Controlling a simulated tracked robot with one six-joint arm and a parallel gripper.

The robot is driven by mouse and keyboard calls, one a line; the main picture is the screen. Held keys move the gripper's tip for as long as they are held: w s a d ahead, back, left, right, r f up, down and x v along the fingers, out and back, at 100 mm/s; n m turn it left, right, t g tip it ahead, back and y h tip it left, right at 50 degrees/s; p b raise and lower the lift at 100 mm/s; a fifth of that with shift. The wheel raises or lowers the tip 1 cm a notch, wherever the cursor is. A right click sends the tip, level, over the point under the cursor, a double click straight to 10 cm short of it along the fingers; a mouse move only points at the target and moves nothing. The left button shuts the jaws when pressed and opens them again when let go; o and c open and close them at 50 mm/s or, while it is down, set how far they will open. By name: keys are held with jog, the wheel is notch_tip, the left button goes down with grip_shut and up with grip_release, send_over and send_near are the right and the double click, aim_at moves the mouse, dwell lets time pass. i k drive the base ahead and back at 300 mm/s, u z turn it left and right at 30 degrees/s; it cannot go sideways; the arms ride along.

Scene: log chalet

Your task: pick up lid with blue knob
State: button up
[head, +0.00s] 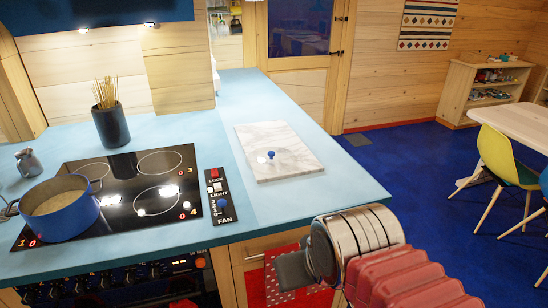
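A small blue knob (271,155) stands on a pale marble board (290,170) on the light-blue counter. The lid under it is hard to make out; it looks clear or blends with the marble. My gripper (293,270) is a dark grey shape at the lower middle, in front of the counter's front edge. It is well apart from the knob, nearer to me and lower in the picture. Its fingers are not clear enough to tell whether they are open or shut.
A blue pot (58,210) without a lid sits on the black cooktop (150,180). A control strip (217,190) lies between cooktop and board. A dark cup of sticks (110,124) stands behind. A table (515,125) and yellow chair (497,155) are at right.

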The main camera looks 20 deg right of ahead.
aim_at(265, 160)
jog(key=i, duration=0.85)
jog(key=u, duration=0.05)
